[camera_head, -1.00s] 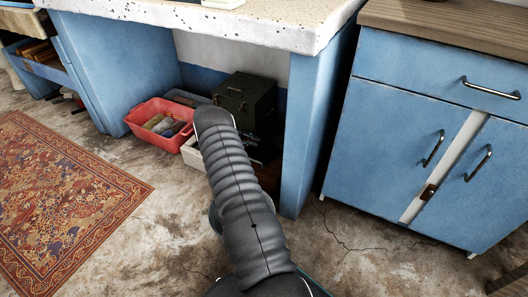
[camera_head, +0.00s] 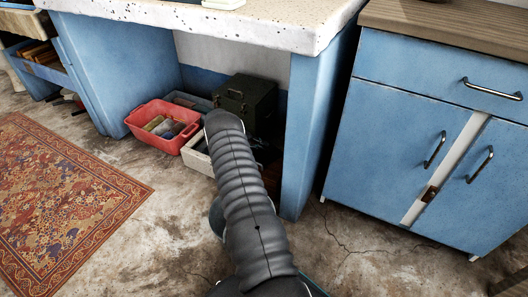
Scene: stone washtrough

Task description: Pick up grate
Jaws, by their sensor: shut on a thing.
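No grate can be made out in the head view. My arm rises from the bottom middle and reaches forward under the stone worktop. My gripper is out of sight, hidden by my own arm, so neither its jaws nor anything in them shows.
Under the speckled worktop (camera_head: 270,22) stand a red bin (camera_head: 148,129), a white box (camera_head: 195,157) and a dark green case (camera_head: 250,98). A blue cabinet (camera_head: 400,125) is at right, a patterned rug (camera_head: 60,205) at left. Bare concrete floor (camera_head: 150,255) lies between.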

